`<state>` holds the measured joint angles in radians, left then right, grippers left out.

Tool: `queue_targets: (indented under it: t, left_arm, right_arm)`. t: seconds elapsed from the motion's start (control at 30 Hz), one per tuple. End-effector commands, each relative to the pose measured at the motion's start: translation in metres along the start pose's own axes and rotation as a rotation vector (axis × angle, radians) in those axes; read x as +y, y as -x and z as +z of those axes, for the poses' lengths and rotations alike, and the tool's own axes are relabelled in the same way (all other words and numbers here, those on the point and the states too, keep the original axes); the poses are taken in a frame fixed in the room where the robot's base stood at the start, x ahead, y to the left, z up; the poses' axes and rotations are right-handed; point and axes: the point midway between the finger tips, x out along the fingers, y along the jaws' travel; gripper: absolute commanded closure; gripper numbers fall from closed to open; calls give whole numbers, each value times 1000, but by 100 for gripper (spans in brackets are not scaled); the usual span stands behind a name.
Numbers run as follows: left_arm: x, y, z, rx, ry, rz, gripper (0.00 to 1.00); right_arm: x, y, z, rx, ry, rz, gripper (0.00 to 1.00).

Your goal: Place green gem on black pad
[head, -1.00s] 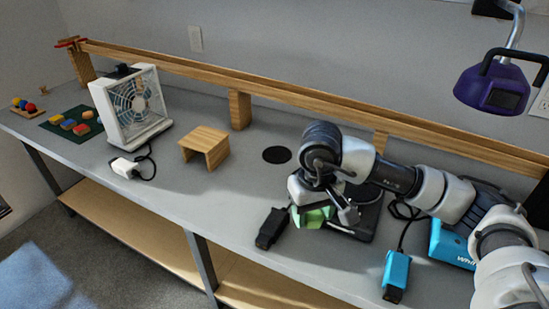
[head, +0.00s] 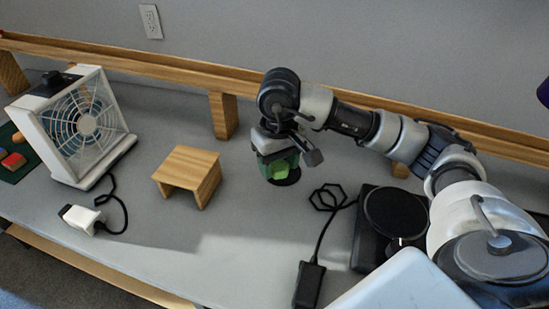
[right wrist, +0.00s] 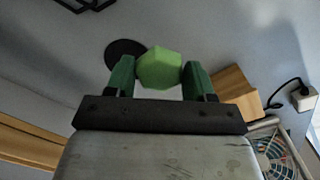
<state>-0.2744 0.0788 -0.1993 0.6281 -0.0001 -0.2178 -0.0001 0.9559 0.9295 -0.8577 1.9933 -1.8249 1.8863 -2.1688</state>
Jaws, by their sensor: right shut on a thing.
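The green gem (head: 281,170) is a faceted, bright green piece. My right gripper (right wrist: 159,72) is shut on it, with one dark green finger on each side in the right wrist view. The black pad (head: 290,180) is a flat dark disc on the grey table, partly hidden behind the gem and gripper in the head view. In the right wrist view the pad (right wrist: 122,54) shows beside the gem, partly covered by it. The gem looks over or close to the pad; I cannot tell whether it touches. My left gripper is not in view.
A small wooden stand (head: 188,170) is left of the pad, with a white fan (head: 84,125) beyond it. A black device with a round plate (head: 395,215) and its cable lie to the right. A wooden rail (head: 170,68) on blocks runs along the back.

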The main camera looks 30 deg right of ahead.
Motion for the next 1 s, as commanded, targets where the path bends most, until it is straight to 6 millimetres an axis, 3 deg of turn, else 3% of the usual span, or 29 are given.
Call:
queue_targets:
  t: [0.1, 0.2, 0.33, 0.43, 0.63, 0.9, 1.0]
  left_arm:
    - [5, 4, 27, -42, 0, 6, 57]
    - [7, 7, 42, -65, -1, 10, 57]
    - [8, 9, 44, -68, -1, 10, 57]
    - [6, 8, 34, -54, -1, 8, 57]
    - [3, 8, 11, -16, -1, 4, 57]
    - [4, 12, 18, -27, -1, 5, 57]
    - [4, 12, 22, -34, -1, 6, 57]
  right_arm:
    - [16, -16, -22, -5, -7, 0, 69]
    - [28, -30, -42, -4, -7, 0, 69]
    - [43, -47, -64, -3, -4, 0, 69]
    - [51, -55, -76, -1, -4, -1, 69]
    - [56, -64, -84, -2, 1, 0, 69]
    - [56, -98, -83, -3, 1, 0, 69]
    - [56, -102, -84, 0, 0, 1, 69]
